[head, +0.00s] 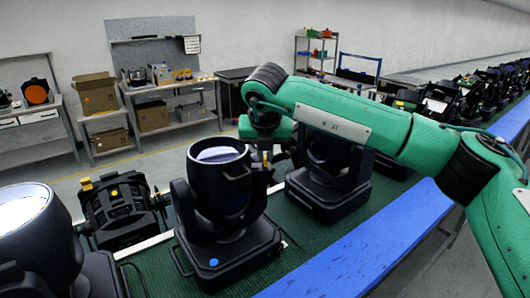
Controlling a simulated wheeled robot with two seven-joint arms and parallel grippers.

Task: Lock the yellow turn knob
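A black par can (222,190) with a pale lens stands upright on its square base in the middle of the conveyor. My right arm reaches in from the right, and its gripper (266,152) points down at the right side of this can's head. The fingertips are small and dark against the can, so I cannot tell whether they are open, shut or touching it. No yellow turn knob shows clearly at the gripper; that side of the can is partly hidden. A small yellow part (86,184) shows on a black fixture (122,210) further left. My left gripper is not in view.
Another par can (330,175) stands close to the right, partly behind my arm. A large can (35,235) is at the left edge. More fixtures line the green belt towards the back right. A blue rail (350,255) edges the belt in front. Workbenches and cardboard boxes (96,92) stand behind.

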